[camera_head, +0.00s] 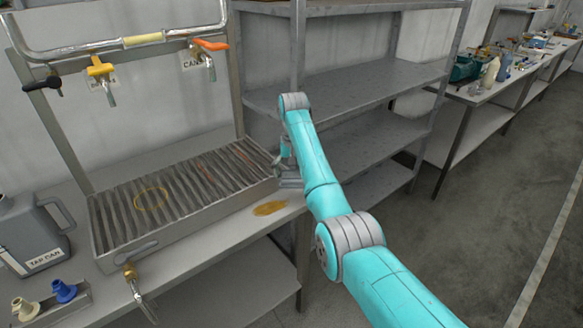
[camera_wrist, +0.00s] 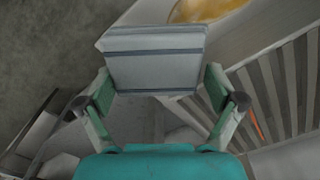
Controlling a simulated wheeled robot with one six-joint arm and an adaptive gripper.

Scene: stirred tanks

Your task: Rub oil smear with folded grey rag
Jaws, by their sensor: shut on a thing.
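The folded grey rag (camera_wrist: 155,62) has dark bluish stripes and sits between the two fingers of my gripper (camera_wrist: 158,90), which is shut on it. In the head view my gripper (camera_head: 287,160) is partly hidden behind my arm, at the right end of the drain tray. The rag shows there as a small grey piece (camera_head: 290,181). The oil smear (camera_head: 270,208) is a yellow-brown patch on the bench top in front of the tray's right end. It also shows at the top of the wrist view (camera_wrist: 212,9), beyond the rag and apart from it.
The ribbed drain tray (camera_head: 113,256) stands left of the smear, with a brass tap (camera_head: 133,278) at its front. A grey can (camera_head: 35,235) stands at the far left. Metal shelving (camera_head: 365,85) rises behind my arm. Floor at right is clear.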

